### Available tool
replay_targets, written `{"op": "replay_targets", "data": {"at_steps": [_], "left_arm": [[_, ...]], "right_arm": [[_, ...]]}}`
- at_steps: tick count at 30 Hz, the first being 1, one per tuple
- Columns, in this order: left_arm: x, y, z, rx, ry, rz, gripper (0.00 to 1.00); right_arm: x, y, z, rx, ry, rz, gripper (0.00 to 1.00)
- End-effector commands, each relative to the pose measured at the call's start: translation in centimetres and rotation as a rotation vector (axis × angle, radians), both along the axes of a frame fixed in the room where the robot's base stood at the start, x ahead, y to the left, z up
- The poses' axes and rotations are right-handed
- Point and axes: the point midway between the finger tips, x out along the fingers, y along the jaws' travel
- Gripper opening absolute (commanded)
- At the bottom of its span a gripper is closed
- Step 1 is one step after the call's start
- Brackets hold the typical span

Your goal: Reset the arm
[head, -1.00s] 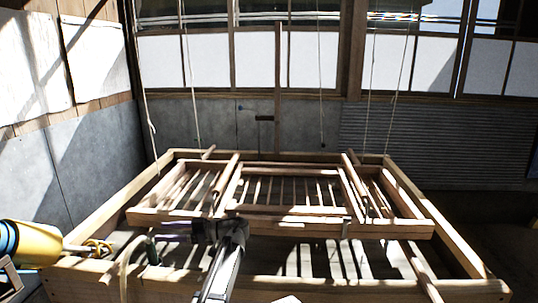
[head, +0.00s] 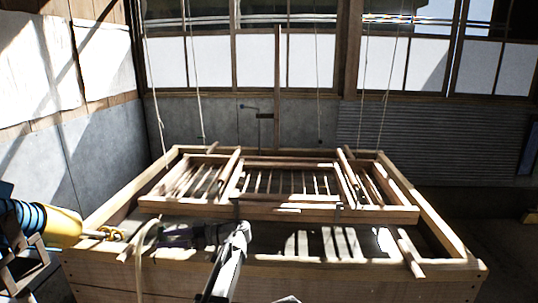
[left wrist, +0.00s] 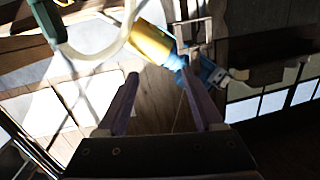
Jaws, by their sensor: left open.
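My left arm comes in from the bottom of the head view, with its gripper (head: 168,238) pointing left above the near part of a large wooden vat (head: 270,270). In the left wrist view, the two purple fingers of this gripper (left wrist: 160,85) stand apart with nothing between them. A slatted wooden mould frame (head: 290,212) lies across the vat beyond the gripper, apart from it. My right gripper cannot be made out.
A yellow cylinder with a blue ribbed end (head: 62,226) is at the left by the vat's corner. A pale curved hose (head: 142,250) rises at the front left. Cords (head: 196,70) hang above the vat. A grey wall (head: 100,160) closes the left side.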

Motion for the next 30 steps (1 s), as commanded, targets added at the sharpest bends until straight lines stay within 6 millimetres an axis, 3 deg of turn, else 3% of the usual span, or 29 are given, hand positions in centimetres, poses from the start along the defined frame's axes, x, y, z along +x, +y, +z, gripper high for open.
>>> {"op": "replay_targets", "data": {"at_steps": [8, 16, 20, 24, 30], "left_arm": [[-2.9, -1.7, -2.2, -0.168, 0.19, -0.066, 0.69], [-8.1, -5.8, -6.1, -0.45, 0.528, -0.253, 0.69], [-12.8, -9.7, -8.5, -0.643, 0.776, -0.453, 0.69], [-18.7, -15.4, -10.6, -0.847, 1.062, -0.775, 0.69], [-24.9, -21.8, -11.5, -0.996, 1.3, -1.179, 0.69]], "right_arm": [[0.0, 0.0, 1.3, 0.0, 0.0, 0.0, 0.5], [0.0, 0.0, 3.3, 0.0, 0.0, 0.0, 0.5], [0.0, 0.0, 5.0, 0.0, 0.0, 0.0, 0.5], [0.0, 0.0, 6.7, 0.0, 0.0, 0.0, 0.5], [0.0, 0.0, 8.2, 0.0, 0.0, -0.001, 0.5]]}}
